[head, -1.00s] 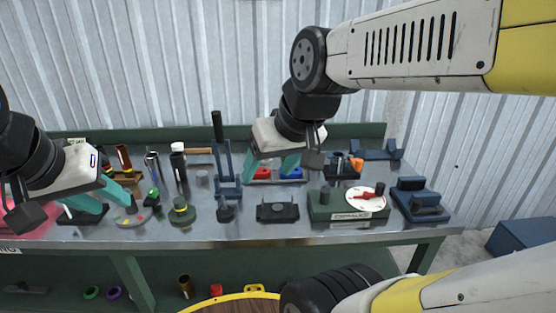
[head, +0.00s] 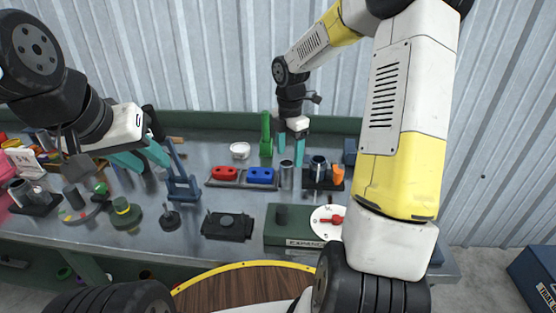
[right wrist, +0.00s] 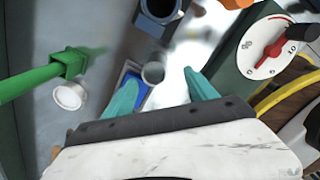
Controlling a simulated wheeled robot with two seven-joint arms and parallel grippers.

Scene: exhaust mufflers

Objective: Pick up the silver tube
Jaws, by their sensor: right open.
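The silver tube (head: 286,175) stands upright on the metal bench, beside the blue block, in the head view. In the right wrist view its round open end (right wrist: 152,73) shows just ahead of the fingertips, nearer the left finger. My right gripper (head: 291,162) is open and empty, with teal fingers pointing down above and behind the tube in the head view. It also shows in the right wrist view (right wrist: 160,88), with the fingers apart. My left gripper (head: 152,166) hangs over the left part of the bench, with its two fingers apart and nothing visible between them.
Close to the tube are red (head: 224,173) and blue (head: 260,175) blocks, a dark holder (head: 322,180) with a metal cylinder, and an upright green tool (head: 266,140). A white dish (head: 240,150) lies behind. A green dial box (head: 290,226) stands in front.

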